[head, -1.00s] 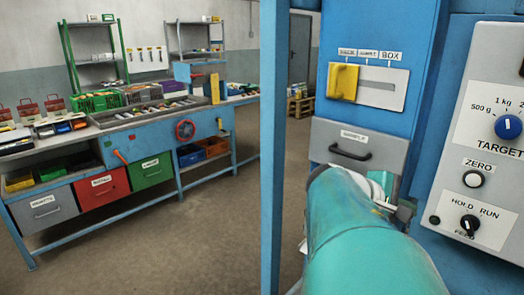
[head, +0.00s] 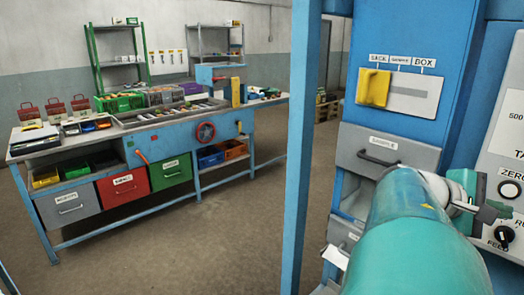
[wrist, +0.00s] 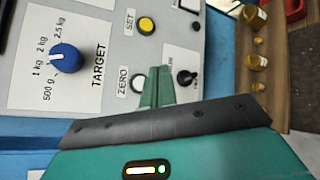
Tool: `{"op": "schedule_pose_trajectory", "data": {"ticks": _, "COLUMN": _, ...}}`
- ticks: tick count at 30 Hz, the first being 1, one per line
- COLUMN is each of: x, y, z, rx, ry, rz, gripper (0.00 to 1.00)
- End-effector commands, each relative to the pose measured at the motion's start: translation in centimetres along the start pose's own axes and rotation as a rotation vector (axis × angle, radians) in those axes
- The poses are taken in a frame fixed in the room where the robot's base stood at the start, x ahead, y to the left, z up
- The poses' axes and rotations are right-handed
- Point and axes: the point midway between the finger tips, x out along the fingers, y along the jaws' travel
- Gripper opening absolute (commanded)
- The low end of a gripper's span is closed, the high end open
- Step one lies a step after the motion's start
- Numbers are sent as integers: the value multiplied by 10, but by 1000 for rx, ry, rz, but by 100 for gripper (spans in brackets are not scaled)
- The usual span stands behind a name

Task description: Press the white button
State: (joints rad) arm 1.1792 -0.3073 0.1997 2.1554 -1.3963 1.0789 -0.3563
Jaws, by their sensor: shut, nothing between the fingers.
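The white button (head: 509,189) is round with a dark rim, beside the ZERO label on a light grey control panel (head: 507,150) at the right edge of the head view. In the wrist view the white button (wrist: 138,83) is just left of my fingertips. My gripper (wrist: 158,75) has its green fingers together with nothing between them. In the head view my gripper (head: 492,211) is in front of the panel's lower left, just below and left of the button. Whether the fingers touch the panel I cannot tell.
A blue dial (wrist: 66,58), a yellow SET button (wrist: 147,26) and a black switch (wrist: 187,77) are near the white button. A blue post (head: 303,150) stands left of my arm. A workbench (head: 180,150) with bins is farther left, with open floor in front.

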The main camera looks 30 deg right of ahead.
Motion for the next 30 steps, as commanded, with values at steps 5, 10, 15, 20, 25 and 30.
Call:
{"op": "schedule_pose_trajectory", "data": {"ticks": 5, "x": 17, "y": 12, "z": -13, "rx": -1, "ry": 0, "rz": -1, "gripper": 0}}
{"op": "schedule_pose_trajectory", "data": {"ticks": 10, "x": 31, "y": 22, "z": -25, "rx": 0, "ry": 2, "rz": -2, "gripper": 0}}
{"op": "schedule_pose_trajectory", "data": {"ticks": 15, "x": 41, "y": 31, "z": -33, "rx": 0, "ry": 1, "rz": -1, "gripper": 0}}
{"op": "schedule_pose_trajectory", "data": {"ticks": 20, "x": 45, "y": 34, "z": -35, "rx": 0, "ry": 1, "rz": 0, "gripper": 0}}
{"op": "schedule_pose_trajectory", "data": {"ticks": 25, "x": 46, "y": 34, "z": -35, "rx": 0, "ry": 1, "rz": 0, "gripper": 0}}
{"op": "schedule_pose_trajectory", "data": {"ticks": 30, "x": 45, "y": 34, "z": -35, "rx": 0, "ry": 1, "rz": 0, "gripper": 0}}
